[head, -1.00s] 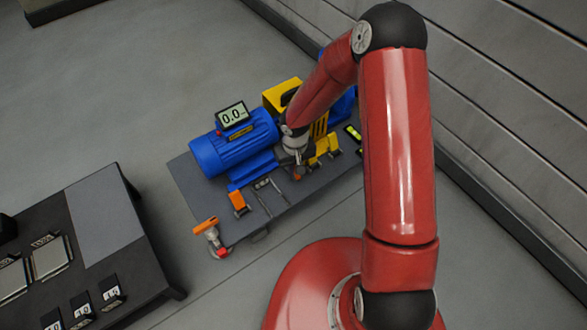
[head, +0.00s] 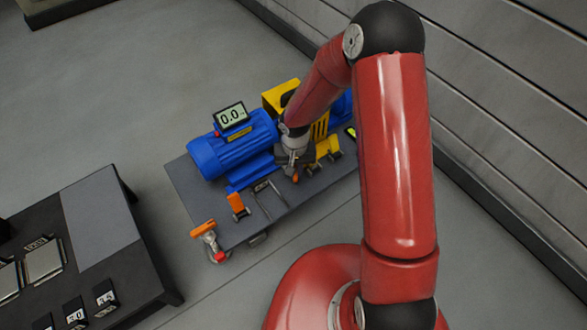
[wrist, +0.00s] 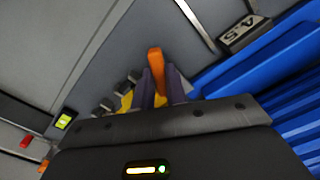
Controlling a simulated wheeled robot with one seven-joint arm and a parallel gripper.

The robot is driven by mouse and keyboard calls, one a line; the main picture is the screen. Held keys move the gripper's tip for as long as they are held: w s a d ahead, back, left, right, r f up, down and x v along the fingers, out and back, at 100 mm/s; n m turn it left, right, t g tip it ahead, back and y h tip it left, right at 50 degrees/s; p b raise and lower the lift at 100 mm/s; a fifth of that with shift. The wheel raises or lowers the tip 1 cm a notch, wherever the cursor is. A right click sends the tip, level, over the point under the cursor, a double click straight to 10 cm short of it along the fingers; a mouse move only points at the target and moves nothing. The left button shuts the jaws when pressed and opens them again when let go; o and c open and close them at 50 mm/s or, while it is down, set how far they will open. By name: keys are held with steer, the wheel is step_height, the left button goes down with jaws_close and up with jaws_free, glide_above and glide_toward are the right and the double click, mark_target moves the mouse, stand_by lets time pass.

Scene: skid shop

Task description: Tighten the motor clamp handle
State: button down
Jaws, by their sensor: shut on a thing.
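The blue motor (head: 235,150) sits on a grey skid plate (head: 200,205); its side also shows in the wrist view (wrist: 270,85). My gripper (head: 294,174) is at the near right side of the motor, pointing down. In the wrist view, my two dark fingers (wrist: 160,88) are shut on an orange clamp handle (wrist: 155,62), whose end sticks out beyond them. In the head view only a small orange tip of this handle (head: 295,179) shows; my gripper hides the rest and the clamp's base.
Another orange handle (head: 237,205) stands on the plate to the left, and an orange-handled valve (head: 204,229) is at its near left corner. A yellow guard (head: 281,97) is behind my wrist. A dark table (head: 100,215) is at the left. Grey floor lies between.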

steer(key=shift+m, duration=1.2)
steer(key=m, duration=0.3)
